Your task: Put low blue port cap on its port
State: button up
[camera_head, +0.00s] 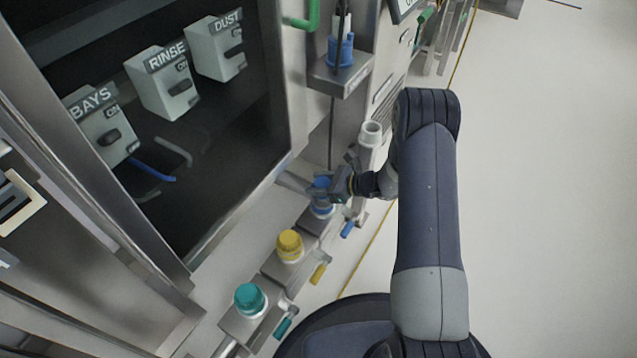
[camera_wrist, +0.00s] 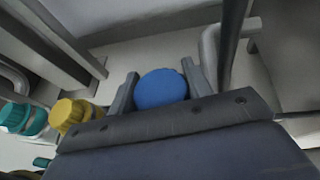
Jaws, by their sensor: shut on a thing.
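The low blue cap (camera_head: 321,183) is between the fingers of my gripper (camera_head: 318,188), which is shut on it. In the wrist view the round blue cap (camera_wrist: 161,88) fills the space between the two grey fingers of my gripper (camera_wrist: 160,80). Below it in the head view is the blue-ringed port (camera_head: 320,210) on a grey block, partly hidden by my gripper. The cap is over or very near this port; I cannot tell whether it touches or is seated.
A yellow cap (camera_head: 289,245) and a teal cap (camera_head: 249,299) sit on neighbouring ports in the same row. A blue lever (camera_head: 347,229) sticks out beside the blue port. A pale upright pipe (camera_head: 371,135) stands behind. A dark cabinet is at left; open floor lies right.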

jog(key=shift+f+b, duration=0.95)
jog(key=shift+f, duration=0.2)
jog(key=shift+f+b, duration=0.4)
jog(key=shift+f, duration=0.1)
jog(key=shift+f, duration=0.55)
dwell(0.5)
jog(key=o, duration=1.2)
jog(key=shift+o, duration=0.2)
jog(key=p+v, duration=0.4)
jog(key=v, duration=0.7)
jog(key=shift+a+f, duration=0.1)
jog(key=shift+a, duration=0.1)
